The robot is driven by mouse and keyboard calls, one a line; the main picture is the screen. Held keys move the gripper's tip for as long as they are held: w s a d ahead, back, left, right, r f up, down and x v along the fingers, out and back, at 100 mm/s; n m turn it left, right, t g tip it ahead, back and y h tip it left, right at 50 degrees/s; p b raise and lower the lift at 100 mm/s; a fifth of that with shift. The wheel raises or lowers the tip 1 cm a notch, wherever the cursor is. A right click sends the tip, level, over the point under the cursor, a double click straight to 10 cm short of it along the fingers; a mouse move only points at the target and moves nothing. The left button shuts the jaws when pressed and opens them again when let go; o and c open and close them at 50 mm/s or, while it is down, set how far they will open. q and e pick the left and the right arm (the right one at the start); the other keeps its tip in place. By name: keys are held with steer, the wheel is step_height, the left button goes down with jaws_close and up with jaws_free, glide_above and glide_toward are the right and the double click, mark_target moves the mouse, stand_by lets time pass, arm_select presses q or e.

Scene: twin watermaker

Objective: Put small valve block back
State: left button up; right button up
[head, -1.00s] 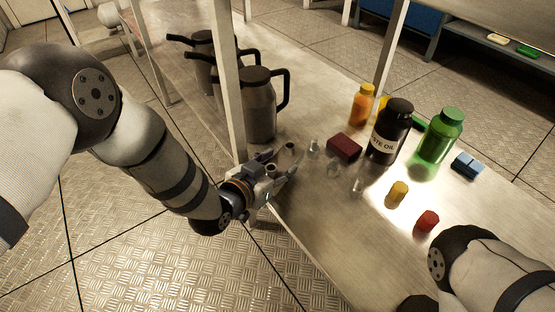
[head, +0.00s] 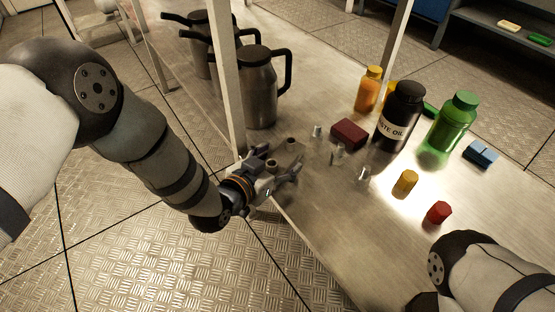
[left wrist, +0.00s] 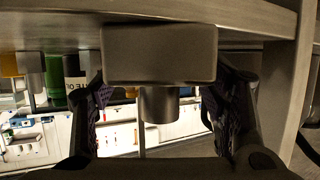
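My left gripper (head: 280,164) is at the shelf's near edge beside the upright post, its fingers spread apart. In the left wrist view a grey metal block (left wrist: 160,52), which looks like the small valve block, fills the top centre under the shelf rim. A short round stub (left wrist: 158,105) hangs from it in that picture, between the two fingers, with gaps at both sides. The block hides the fingertips, so contact cannot be seen. In the head view a small open cylinder (head: 272,163) shows between the fingers.
A similar small cylinder (head: 291,144) stands just beyond. Metal jugs (head: 261,90) stand behind the post (head: 230,85). A dark red block (head: 349,133), small clear pieces, a waste oil bottle (head: 399,115), a green bottle (head: 452,122) and yellow and red pieces lie right.

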arm_select(q)
steer(key=shift+r, duration=0.25)
steer(key=p+v, duration=0.5)
steer(key=v, duration=0.7)
arm_select(e)
steer(key=shift+t, duration=0.5)
steer(key=v, duration=0.4)
steer(key=shift+s+r, duration=0.3)
steer(key=shift+r, duration=0.05)
arm_select(q)
steer(key=shift+a+f, duration=0.1)
steer(key=shift+f, duration=0.05)
arm_select(e)
steer(key=shift+a, duration=0.1)
